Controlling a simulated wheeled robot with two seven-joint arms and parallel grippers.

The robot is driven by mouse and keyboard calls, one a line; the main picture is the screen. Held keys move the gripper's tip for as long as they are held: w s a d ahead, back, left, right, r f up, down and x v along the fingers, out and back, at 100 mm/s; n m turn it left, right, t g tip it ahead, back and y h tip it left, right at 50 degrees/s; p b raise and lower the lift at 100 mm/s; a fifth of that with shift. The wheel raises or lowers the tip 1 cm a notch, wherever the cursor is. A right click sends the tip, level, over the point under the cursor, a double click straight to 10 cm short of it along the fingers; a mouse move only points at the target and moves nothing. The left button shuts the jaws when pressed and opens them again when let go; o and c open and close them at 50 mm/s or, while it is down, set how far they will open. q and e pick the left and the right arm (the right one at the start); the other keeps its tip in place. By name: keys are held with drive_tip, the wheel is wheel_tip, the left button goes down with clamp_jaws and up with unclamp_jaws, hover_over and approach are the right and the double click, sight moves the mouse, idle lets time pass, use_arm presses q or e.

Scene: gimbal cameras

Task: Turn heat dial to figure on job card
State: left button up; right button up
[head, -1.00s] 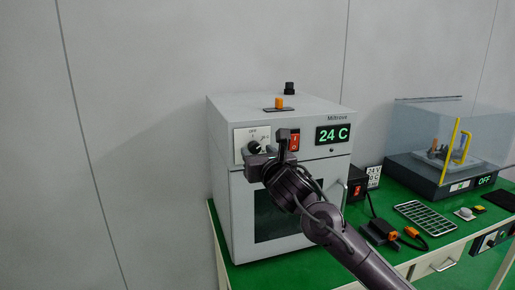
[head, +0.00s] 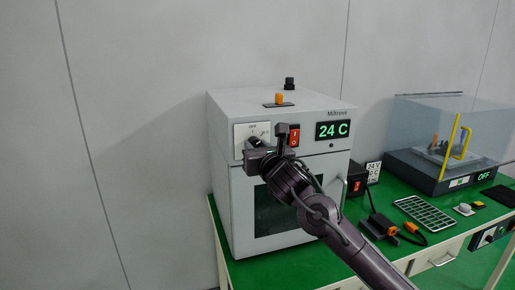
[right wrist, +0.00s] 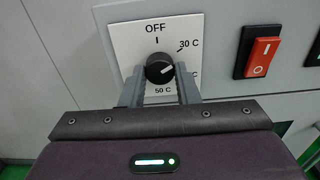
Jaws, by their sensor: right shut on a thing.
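The heat dial (right wrist: 160,68) is a black round knob on a white plate (right wrist: 125,45), marked OFF at the top, 30 C at upper right and 50 C at the bottom. A further mark at right is partly hidden by a finger. The knob's white line points to the right side. My right gripper (right wrist: 160,80) is shut on the knob, a finger on either side. In the head view my right gripper (head: 262,147) partly covers the dial plate (head: 242,132). The white job card (head: 373,171) stands right of the oven; its figures are too small to read surely. My left gripper is not in view.
The grey oven (head: 228,190) shows 24 C on its display (head: 332,131). A red switch (right wrist: 263,55) sits right of the dial. An orange knob (head: 279,98) is on top. A wire rack (head: 425,214) and a clear-covered machine (head: 440,170) stand at right on the green bench.

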drive_tip(key=m+b, duration=0.1)
drive_tip(key=m, duration=0.4)
drive_tip(key=shift+m, duration=0.4)
drive_tip(key=m+b, duration=0.1)
drive_tip(key=m, duration=0.4)
drive_tip(key=shift+a, duration=0.1)
drive_tip(key=m, duration=0.5)
drive_tip(key=shift+r+m+p, duration=0.1)
drive_tip(key=shift+m+p, duration=0.2)
drive_tip(key=shift+m, duration=0.1)
drive_tip(key=m+p, duration=0.1)
drive_tip(key=m, duration=0.3)
drive_tip(key=shift+m, duration=1.4)
drive_tip(key=shift+p, duration=0.3)
